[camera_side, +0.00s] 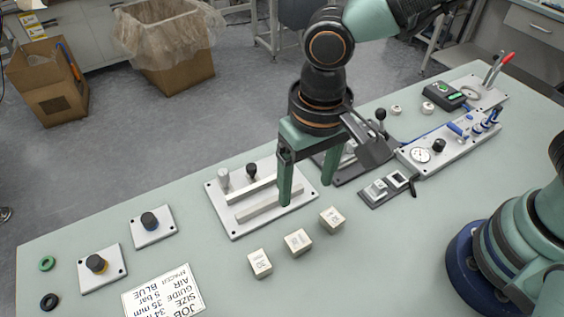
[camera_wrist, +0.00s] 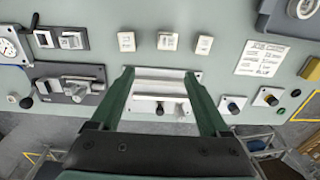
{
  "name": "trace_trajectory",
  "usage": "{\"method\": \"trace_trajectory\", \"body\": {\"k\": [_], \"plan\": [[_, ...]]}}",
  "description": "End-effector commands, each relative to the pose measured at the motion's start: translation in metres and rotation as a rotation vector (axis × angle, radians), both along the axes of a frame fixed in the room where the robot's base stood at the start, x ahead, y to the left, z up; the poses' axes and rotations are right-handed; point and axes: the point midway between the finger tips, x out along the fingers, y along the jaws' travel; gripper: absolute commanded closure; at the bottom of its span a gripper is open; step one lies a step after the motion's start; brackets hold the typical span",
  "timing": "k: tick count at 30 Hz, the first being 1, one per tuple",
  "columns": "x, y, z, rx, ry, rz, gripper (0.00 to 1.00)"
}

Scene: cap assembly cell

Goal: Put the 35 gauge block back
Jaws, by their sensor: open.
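Three cream gauge blocks stand in a spaced row on the bench: a left one (camera_side: 260,263), a middle one (camera_side: 298,242) and a right one (camera_side: 332,219). They also show at the top of the wrist view, as a block (camera_wrist: 126,41), a second (camera_wrist: 167,41) and a third (camera_wrist: 204,44). Their markings are too small to read surely, so I cannot tell which is the 35. My gripper (camera_side: 305,194) is open and points down over the right part of the two-rail guide plate (camera_side: 222,208). In the wrist view its spread fingers (camera_wrist: 159,74) straddle the rails, with no block visible between them.
A clamp fixture (camera_side: 352,160) stands close right of my gripper. A dark tray (camera_side: 372,199) with two pale pieces and a gauge panel (camera_side: 450,140) lie farther right. Two knob plates (camera_side: 152,226) and a job card (camera_side: 163,292) are left. Bench around the blocks is clear.

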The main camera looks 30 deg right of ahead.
Motion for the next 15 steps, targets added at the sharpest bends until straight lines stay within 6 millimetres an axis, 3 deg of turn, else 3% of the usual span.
{"method": "trace_trajectory", "body": {"k": [3,7,15], "plan": [[0.026,-0.041,0.027,0.046,-0.063,-0.016,0.21],[0.047,-0.1,0.056,0.077,-0.159,-0.019,0.21],[0.05,-0.212,0.095,0.043,-0.37,-0.019,0.21]]}}
